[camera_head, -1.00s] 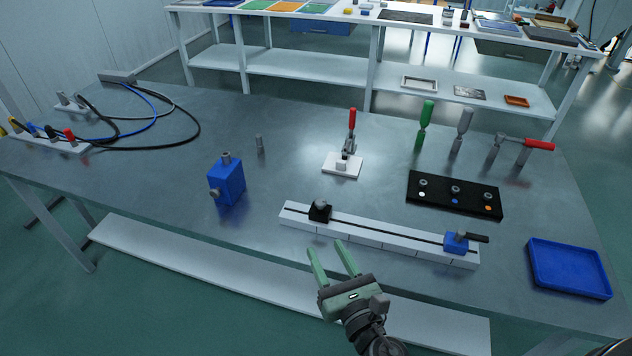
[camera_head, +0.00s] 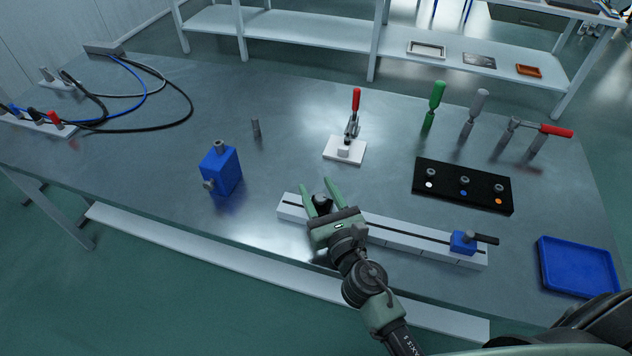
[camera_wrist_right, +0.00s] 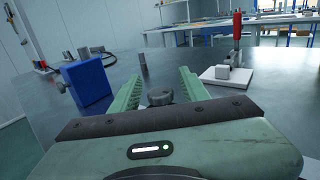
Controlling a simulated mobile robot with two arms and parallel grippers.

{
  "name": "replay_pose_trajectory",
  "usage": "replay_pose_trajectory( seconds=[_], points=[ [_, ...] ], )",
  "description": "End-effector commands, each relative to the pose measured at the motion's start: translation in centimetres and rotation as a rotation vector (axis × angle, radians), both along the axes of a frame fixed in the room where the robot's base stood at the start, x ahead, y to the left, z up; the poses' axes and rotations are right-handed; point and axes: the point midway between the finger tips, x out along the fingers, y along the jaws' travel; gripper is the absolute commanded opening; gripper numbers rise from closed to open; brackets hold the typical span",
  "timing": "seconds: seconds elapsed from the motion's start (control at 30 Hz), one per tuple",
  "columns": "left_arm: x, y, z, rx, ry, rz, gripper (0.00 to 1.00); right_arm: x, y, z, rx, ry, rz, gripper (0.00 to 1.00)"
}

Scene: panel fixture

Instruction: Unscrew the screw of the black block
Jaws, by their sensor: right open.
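The small black block (camera_head: 322,201) sits near the left end of the white rail (camera_head: 398,237). Its dark round screw knob (camera_wrist_right: 160,97) shows in the right wrist view, between my fingers. My right gripper (camera_head: 319,186) is open around the block, with one finger on either side; I cannot tell whether either finger touches it. The right gripper also shows in the right wrist view (camera_wrist_right: 159,80). Most of the block is hidden by the gripper body in the right wrist view. My left gripper is not in view.
A blue block with knobs (camera_head: 221,170) stands to the left. A red-handled clamp (camera_head: 350,130) stands behind the rail. A blue slider (camera_head: 463,242) sits at the rail's right end. A black panel (camera_head: 463,185) and a blue tray (camera_head: 578,267) lie to the right.

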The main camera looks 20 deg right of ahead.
Motion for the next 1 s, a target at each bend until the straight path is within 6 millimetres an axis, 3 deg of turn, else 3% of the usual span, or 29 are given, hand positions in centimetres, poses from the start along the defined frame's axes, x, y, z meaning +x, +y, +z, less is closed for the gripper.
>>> replay_pose_trajectory(
  seconds=[0.13,0.4,0.57,0.6,1.0],
  points=[
    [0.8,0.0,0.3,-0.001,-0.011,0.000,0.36,1.1,0.1,0.0,-0.001,0.001,0.000,0.45],
    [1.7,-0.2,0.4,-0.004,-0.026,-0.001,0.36,1.3,0.1,-0.1,0.000,0.001,0.000,0.45],
    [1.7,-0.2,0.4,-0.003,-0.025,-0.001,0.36,1.3,0.1,-0.1,0.000,0.001,0.000,0.04],
    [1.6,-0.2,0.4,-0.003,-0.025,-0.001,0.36,1.3,0.1,-0.1,0.000,0.001,0.000,0.00],
    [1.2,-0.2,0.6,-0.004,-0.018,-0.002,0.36,1.3,0.2,0.1,-0.007,-0.001,0.066,0.00]
  ],
)
